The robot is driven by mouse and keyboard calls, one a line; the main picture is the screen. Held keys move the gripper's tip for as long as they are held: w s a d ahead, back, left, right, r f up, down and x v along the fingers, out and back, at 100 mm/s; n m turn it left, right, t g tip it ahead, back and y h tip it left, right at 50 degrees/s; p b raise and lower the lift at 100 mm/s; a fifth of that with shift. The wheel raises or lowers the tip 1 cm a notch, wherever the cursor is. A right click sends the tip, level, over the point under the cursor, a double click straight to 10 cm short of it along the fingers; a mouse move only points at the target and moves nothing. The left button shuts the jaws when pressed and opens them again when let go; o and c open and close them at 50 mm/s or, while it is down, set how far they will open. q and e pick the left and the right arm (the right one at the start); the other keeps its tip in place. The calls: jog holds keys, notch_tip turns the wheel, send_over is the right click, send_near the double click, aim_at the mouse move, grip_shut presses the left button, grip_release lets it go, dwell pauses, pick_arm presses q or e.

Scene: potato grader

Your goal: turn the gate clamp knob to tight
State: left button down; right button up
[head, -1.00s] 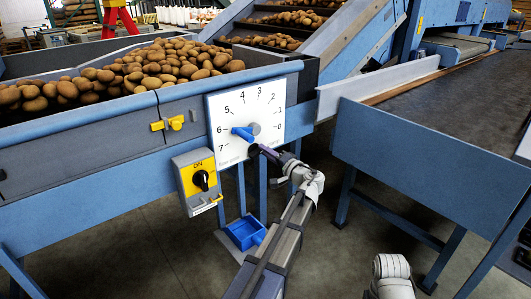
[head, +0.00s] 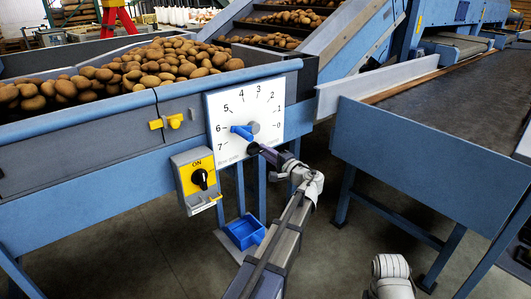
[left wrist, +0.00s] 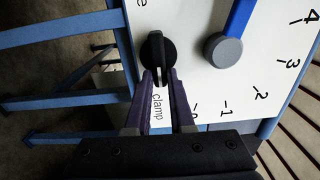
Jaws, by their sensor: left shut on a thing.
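The black gate clamp knob (left wrist: 158,47) shows in the left wrist view on a white plate, beside the printed word "clamp". In the head view it is a small dark shape (head: 254,149) at the plate's lower edge. My left gripper (left wrist: 160,74) is shut on the knob's raised grip, one purple finger on each side. In the head view my left gripper (head: 263,151) reaches the knob from the lower right. The white dial plate (head: 270,97) carries numbers 0 to 7. Its blue pointer (head: 241,131) points near 6. My right gripper is not in view.
A yellow switch box (head: 186,182) with a black knob hangs left of the plate. A yellow latch (head: 175,121) is above it. A blue bin (head: 243,233) stands below. Potatoes (head: 150,68) fill the hopper. A dark conveyor (head: 460,110) runs along the right.

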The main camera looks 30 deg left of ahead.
pick_arm(q)
jog(key=c, duration=0.8)
grip_release()
jog(key=shift+v, duration=3.9)
jog(key=s+d+f+n+g+h, duration=0.1)
jog(key=s+d+f+g+h, duration=0.2)
jog(key=s+d+f+h, duration=0.85)
jog(key=s+d+f+g+h, duration=0.35)
jog(key=s+d+f, duration=0.65)
jog(key=s+d, duration=0.45)
jog(key=shift+g, duration=0.25)
jog(key=r+p, duration=1)
jog(key=d+r+p, duration=0.1)
jog(key=r+p, duration=1)
jog(key=d+r+p, duration=0.1)
jog(key=r+p, duration=1)
jog(key=shift+w, duration=0.15)
